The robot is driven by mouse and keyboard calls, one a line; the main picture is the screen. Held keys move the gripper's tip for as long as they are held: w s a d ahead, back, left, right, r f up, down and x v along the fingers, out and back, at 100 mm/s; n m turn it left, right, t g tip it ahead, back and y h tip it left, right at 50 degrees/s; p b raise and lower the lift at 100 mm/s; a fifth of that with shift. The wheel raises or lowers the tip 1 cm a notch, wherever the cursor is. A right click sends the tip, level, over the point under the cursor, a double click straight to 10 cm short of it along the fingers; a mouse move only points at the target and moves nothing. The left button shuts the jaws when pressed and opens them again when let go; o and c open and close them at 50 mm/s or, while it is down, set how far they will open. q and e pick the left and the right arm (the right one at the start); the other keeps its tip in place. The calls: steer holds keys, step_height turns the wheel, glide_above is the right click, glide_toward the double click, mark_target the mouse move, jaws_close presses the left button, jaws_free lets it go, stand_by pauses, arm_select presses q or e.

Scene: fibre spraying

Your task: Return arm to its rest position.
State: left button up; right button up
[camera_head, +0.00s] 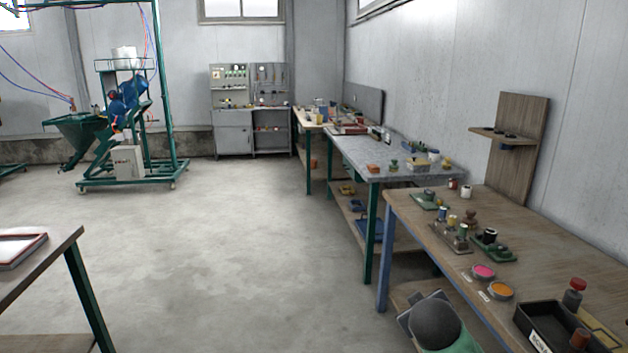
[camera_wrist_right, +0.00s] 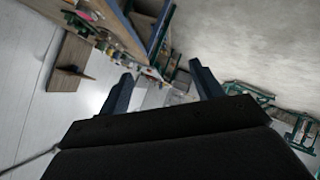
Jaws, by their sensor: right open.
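My right gripper (camera_wrist_right: 160,84) shows in the right wrist view. Its two dark fingers stand wide apart with nothing between them. The wrist view is strongly tilted, with the wooden workbench (camera_wrist_right: 118,27) at the upper left, beyond the fingers. Neither gripper can be made out in the head view, and my left gripper is not seen at all.
The wooden workbench (camera_head: 415,207) at the right carries a black bin (camera_head: 538,325), pink (camera_head: 483,271) and orange (camera_head: 501,290) tins and small parts. A grey-topped table (camera_head: 385,153) stands behind it. A table corner (camera_head: 40,259) is at lower left. The middle floor is clear.

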arm_select(q)
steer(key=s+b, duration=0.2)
steer(key=b, duration=0.1)
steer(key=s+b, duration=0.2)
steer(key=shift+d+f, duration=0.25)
arm_select(e)
steer(key=s+a+f+m+g+y, duration=0.1)
steer(key=s+a+f+g, duration=0.2)
steer(key=s+f, duration=0.9)
steer(key=s+a+f+m+g+y, duration=0.1)
steer(key=s+a+f+g, duration=0.1)
steer(key=s+f, duration=1.1)
steer(key=s+a+f+m+g+y, duration=0.1)
steer(key=s+a+f+g+y, duration=0.1)
steer(key=s+f, duration=1)
steer(key=shift+s+a+f+g, duration=0.3)
steer(key=shift+a+f+g, duration=0.6)
steer(key=shift+g, duration=0.3)
